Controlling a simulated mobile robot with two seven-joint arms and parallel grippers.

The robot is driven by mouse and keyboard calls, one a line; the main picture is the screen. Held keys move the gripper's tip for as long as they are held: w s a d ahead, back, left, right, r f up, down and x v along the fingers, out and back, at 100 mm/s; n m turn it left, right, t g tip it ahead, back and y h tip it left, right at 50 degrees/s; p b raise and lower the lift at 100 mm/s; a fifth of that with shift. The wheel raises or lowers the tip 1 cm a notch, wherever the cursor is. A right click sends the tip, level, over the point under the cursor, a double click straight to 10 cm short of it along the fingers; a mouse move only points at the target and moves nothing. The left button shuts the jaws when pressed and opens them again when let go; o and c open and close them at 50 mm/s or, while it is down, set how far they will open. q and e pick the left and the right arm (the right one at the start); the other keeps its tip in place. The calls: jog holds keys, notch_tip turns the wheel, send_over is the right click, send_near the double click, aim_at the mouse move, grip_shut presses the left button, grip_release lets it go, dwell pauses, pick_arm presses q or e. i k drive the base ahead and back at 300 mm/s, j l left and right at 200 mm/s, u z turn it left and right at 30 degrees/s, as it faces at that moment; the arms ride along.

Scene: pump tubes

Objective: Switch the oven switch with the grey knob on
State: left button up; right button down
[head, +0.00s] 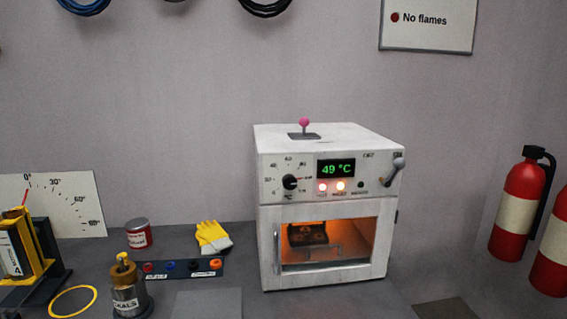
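The white oven (328,240) stands on the grey bench. Its switch with the grey knob (398,164) is at the right end of the front panel. The lever is tilted up and to the right, with the knob close to a small label at the panel's upper right corner that is too small to read surely. The green display (336,168) reads 49 °C. Two lamps (331,186) below it are lit, and the oven inside glows orange. Neither of my grippers is in view.
A pink-knobbed lever (304,123) stands on the oven's top. A black dial (290,182) is at the panel's left. Yellow gloves (212,236), a red can (138,234) and a brass-topped cylinder (127,288) stand left. Fire extinguishers (515,205) hang right.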

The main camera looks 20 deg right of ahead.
aim_at(399, 163)
jog(key=i+l, duration=0.1)
jog(key=l, duration=1.25)
jog(key=i+z, duration=0.05)
